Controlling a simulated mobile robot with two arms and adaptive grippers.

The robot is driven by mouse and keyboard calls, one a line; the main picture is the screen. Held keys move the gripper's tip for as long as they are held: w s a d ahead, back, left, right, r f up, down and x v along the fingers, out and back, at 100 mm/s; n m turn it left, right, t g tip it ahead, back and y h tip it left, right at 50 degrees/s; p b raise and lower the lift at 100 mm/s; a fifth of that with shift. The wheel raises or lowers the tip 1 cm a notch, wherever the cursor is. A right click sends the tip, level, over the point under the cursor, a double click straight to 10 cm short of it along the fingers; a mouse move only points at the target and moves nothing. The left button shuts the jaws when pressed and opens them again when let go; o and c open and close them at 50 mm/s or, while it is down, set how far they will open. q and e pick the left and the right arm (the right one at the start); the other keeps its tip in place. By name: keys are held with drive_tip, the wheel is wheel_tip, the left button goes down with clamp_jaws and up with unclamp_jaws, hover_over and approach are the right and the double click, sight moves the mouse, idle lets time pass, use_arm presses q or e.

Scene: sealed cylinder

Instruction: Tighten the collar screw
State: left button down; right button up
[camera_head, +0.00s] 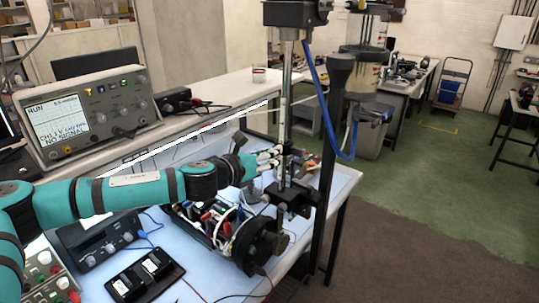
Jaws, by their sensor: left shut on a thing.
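My left gripper (277,158) reaches in from the left on a teal and black arm. Its light fingers are shut at the dark collar (286,150) on an upright metal rod (286,105). The collar screw is too small and too covered by the fingers to make out, but the fingers are closed where it sits. The rod stands upright in a black clamp base (292,197) and runs up to a dark box-shaped head (296,13). My right gripper is not in view.
An oscilloscope (85,115) stands on the shelf at left. Wired electronics (205,222), a black round part (256,246) and a black two-block unit (145,275) crowd the blue bench top (190,285). A blue hose (325,110) hangs right of the rod. Floor at right is open.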

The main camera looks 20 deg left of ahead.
use_arm(q)
drive_tip(key=shift+f, duration=0.15)
drive_tip(key=c, duration=1.3)
unclamp_jaws()
drive_tip(key=shift+s, duration=0.1)
drive_tip(key=shift+o, duration=1.1)
drive_tip(key=shift+s+a, duration=0.1)
drive_tip(key=shift+s, duration=0.05)
drive_tip(key=shift+s+r, duration=0.1)
drive_tip(key=shift+r, duration=0.15)
drive_tip(key=v, duration=1.2)
